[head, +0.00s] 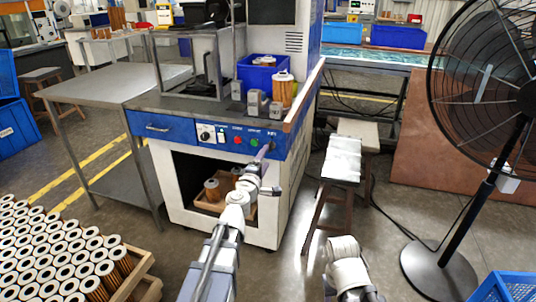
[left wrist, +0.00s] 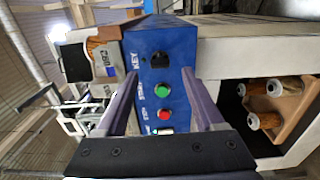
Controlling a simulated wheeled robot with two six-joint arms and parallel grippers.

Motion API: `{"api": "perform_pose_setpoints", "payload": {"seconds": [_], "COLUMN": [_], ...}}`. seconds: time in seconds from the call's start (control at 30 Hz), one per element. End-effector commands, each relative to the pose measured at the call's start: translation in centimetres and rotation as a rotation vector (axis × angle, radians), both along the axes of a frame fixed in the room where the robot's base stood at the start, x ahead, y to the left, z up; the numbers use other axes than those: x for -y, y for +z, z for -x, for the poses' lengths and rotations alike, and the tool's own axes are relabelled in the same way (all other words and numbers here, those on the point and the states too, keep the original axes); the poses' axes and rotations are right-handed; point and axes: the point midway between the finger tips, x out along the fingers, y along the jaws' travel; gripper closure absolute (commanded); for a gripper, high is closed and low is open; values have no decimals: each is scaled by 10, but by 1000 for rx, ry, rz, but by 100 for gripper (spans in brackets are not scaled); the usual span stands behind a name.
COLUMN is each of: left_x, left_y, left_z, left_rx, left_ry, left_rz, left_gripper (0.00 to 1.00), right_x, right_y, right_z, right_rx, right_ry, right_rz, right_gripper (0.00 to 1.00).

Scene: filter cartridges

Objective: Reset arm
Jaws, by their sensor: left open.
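My left arm reaches up from the bottom of the head view to the machine's blue control panel (head: 222,133). My left gripper (head: 264,152) is near the right end of that panel. In the left wrist view its two purple-grey fingers (left wrist: 162,100) are apart, with nothing between them but the panel behind. A green button (left wrist: 162,90), a red button (left wrist: 164,114) and a dark round knob by the word KEY (left wrist: 160,62) face it. Contact with the panel cannot be told. Part of my right arm shows at the bottom of the head view; its gripper is out of sight.
Filter cartridges (head: 283,90) stand on the machine top, by a blue bin (head: 262,72). More cartridges (head: 212,188) sit in its lower opening. A stool (head: 342,170) and a large fan (head: 490,90) stand right. A crate of cartridges (head: 140,272) is at lower left.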

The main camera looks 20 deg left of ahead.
Motion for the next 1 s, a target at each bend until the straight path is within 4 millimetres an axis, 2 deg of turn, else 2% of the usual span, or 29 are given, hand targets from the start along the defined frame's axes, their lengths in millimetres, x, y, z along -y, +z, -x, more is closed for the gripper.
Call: {"api": "perform_pose_setpoints", "payload": {"seconds": [0.03,0.13,0.43,0.53,0.57,0.67,0.77,0.8,0.9,1.0], "left_x": [0,0,0,13,22,69,133,157,205,233], "left_y": [0,0,0,-1,-3,-13,-37,-51,-91,-137], "left_z": [12,20,20,21,22,29,49,61,99,146], "left_rx": [0,0,0,-4,-8,-34,-89,-118,-214,-348], "left_ry": [1,0,-2,-39,-65,-211,-424,-514,-738,-959], "left_rz": [0,0,-1,-31,-53,-178,-361,-441,-644,-861], "left_gripper": [30,30,30,30,30,30,30,30,30,30], "right_x": [0,0,0,0,0,0,0,0,0,0], "right_y": [0,0,0,0,0,0,0,0,0,0], "right_z": [0,0,0,0,0,0,0,0,0,0], "right_rx": [0,0,0,0,0,0,0,0,0,0], "right_ry": [0,0,0,0,0,0,0,0,0,0], "right_rz": [0,0,0,0,0,0,0,0,0,0], "right_gripper": [50,50,50,50,50,50,50,50,50,50]}}
